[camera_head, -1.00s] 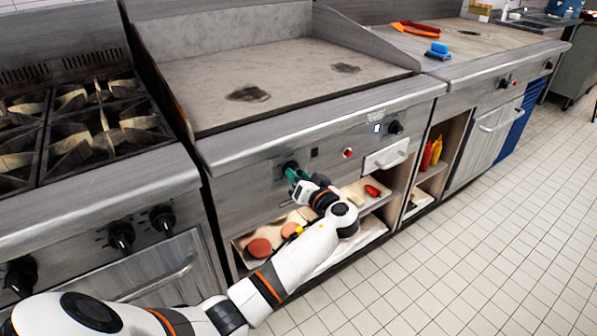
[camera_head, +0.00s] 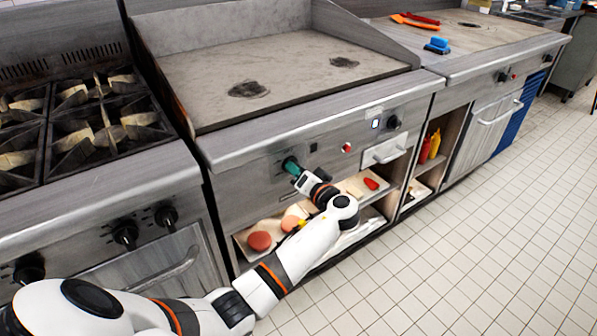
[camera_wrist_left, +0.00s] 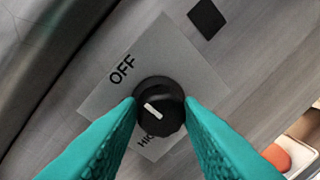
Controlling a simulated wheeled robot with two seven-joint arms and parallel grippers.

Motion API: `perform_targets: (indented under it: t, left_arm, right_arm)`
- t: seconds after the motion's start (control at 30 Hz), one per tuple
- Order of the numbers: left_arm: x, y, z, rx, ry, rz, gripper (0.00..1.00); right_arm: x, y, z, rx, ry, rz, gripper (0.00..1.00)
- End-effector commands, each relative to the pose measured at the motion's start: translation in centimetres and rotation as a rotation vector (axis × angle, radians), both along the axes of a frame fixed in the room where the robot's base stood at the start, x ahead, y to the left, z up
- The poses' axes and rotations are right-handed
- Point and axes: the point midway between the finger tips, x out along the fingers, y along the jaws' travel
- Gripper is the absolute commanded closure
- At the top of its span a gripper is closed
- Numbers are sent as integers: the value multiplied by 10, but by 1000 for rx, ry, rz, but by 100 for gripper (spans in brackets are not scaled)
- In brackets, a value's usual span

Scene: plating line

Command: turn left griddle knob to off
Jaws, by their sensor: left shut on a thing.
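The left griddle knob (camera_wrist_left: 162,98) is black with a white pointer mark, on the griddle's front panel. In the left wrist view it sits between the teal fingertips of my left gripper (camera_wrist_left: 160,108), which is shut on it. The pointer mark lies on the knob's lower left part, off the "OFF" print. A pale label plate (camera_wrist_left: 105,97) behind the knob reads "OFF" at upper left; a second word below, starting "HI", is partly hidden. In the head view my left gripper (camera_head: 292,166) reaches the panel and mostly hides the knob. My right gripper is out of view.
The griddle top (camera_head: 290,80) is above the panel. A red button (camera_head: 346,148) and another black knob (camera_head: 393,122) are to the right. An open shelf below holds a tray (camera_head: 243,247) with food. Stove knobs (camera_head: 125,233) are at left.

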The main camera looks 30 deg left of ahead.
Motion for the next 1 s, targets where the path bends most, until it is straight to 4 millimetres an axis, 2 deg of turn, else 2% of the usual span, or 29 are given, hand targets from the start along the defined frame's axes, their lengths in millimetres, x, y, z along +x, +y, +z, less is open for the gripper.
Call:
perform_targets:
  t: [0.03,0.07,0.2,0.57,0.67,1.0]
  left_arm:
    - [0,-1,-1,0,3,-2,90]
    - [0,-1,-1,0,3,-2,66]
    - [0,-1,-1,0,2,-2,45]
    - [-2,-6,0,-2,-1,-3,45]
    - [-8,-19,1,-4,0,-3,45]
    - [-39,-82,8,-4,2,-3,45]
  right_arm:
    - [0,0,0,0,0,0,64]
    - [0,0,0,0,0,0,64]
    - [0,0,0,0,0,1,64]
    - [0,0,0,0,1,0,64]
    - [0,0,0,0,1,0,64]
    - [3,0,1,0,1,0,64]
